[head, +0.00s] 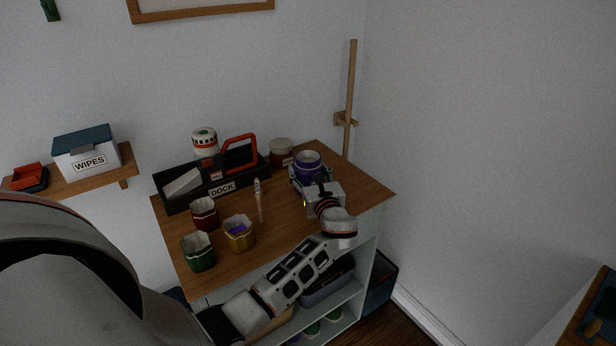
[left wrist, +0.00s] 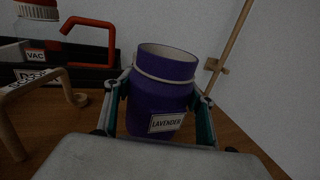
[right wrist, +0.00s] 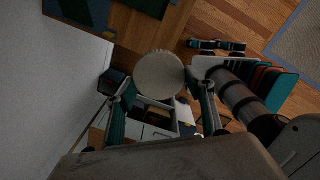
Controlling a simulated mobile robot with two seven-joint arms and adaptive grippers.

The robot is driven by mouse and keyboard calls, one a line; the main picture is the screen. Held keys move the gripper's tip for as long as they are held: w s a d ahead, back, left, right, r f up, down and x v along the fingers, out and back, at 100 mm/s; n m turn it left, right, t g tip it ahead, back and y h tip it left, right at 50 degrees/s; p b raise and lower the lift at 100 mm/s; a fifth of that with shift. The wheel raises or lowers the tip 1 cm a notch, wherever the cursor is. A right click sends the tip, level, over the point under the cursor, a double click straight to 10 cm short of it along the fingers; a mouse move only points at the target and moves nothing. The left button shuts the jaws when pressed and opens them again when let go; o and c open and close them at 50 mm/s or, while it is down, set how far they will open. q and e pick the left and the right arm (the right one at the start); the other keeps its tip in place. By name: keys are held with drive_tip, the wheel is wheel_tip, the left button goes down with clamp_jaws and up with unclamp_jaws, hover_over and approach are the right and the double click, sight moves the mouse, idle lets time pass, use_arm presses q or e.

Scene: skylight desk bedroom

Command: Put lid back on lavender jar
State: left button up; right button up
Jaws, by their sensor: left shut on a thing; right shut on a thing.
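The lavender jar (head: 307,172) is purple with a white rim and stands on the wooden top at its right end. In the left wrist view the lavender jar (left wrist: 160,105) is upright, its mouth is open and its label faces me. My left gripper (head: 312,186) is shut around its body, and the fingers (left wrist: 160,108) show on both sides. In the right wrist view my right gripper (right wrist: 160,90) is shut on a round cream lid (right wrist: 159,77), seen flat-on. My right gripper is not in the head view.
A black dock caddy (head: 175,204) with a red handle stands at the back. Red (head: 204,215), gold (head: 240,238) and green (head: 198,257) cups stand front left. A wooden post (head: 350,85) rises behind.

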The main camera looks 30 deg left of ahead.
use_arm(q)
wheel_tip(320, 180, up, 17)
drive_tip(key=p, duration=0.1)
drive_tip(key=shift+r, duration=0.2)
use_arm(e)
drive_tip(key=shift+r, duration=0.5)
use_arm(q)
drive_tip(key=o, duration=0.6)
drive_tip(key=c, duration=1)
drive_tip(key=shift+f, duration=0.1)
